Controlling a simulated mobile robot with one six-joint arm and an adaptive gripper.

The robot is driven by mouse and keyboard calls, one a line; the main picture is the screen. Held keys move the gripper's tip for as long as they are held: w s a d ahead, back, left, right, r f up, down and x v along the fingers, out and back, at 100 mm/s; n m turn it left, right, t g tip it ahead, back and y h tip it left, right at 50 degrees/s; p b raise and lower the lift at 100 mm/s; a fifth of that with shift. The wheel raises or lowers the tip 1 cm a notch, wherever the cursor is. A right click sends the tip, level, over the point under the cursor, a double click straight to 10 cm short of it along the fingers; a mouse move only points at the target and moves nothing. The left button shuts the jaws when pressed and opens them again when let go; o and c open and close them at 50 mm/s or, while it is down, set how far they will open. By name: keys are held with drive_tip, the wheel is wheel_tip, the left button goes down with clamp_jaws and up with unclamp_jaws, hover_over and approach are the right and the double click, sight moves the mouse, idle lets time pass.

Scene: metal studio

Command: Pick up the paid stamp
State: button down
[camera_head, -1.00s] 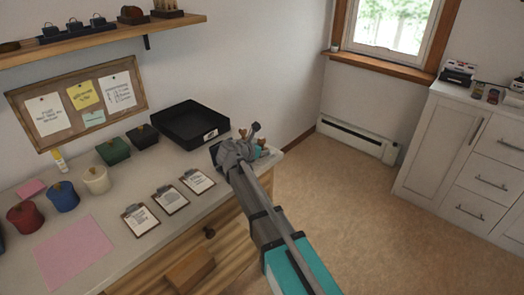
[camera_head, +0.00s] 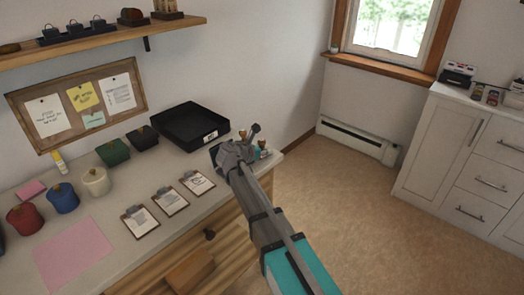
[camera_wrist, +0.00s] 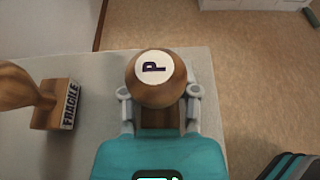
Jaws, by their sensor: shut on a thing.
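The paid stamp (camera_wrist: 169,88) has a round wooden handle with a white top marked "P". In the wrist view it stands between the two fingers of my gripper (camera_wrist: 160,100), which is shut on it. The lower part of the stamp is partly hidden by my gripper. In the head view my gripper (camera_head: 235,152) is at the right end of the counter, beside the black tray, and hides most of the stamp. A second wooden stamp, labelled "FRAGILE" (camera_wrist: 60,117), stands to the left in the wrist view, apart from my gripper.
A black tray (camera_head: 222,125) lies behind my gripper on the counter (camera_head: 130,262). Several clipboards (camera_head: 170,201) lie in front of it to the left. Coloured pots (camera_head: 95,181) and a pink sheet (camera_head: 72,252) are further left. The counter's right edge is close to my gripper.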

drive_tip(key=shift+r, duration=0.1)
drive_tip(key=shift+r+p, duration=0.95)
drive_tip(key=shift+p, duration=0.1)
drive_tip(key=s+d+r+p, duration=0.2)
drive_tip(key=s+r+p, duration=0.9)
drive_tip(key=s, duration=0.2)
drive_tip(key=shift+s+d, duration=0.15)
drive_tip(key=shift+s, duration=0.25)
drive_tip(key=shift+f, duration=0.1)
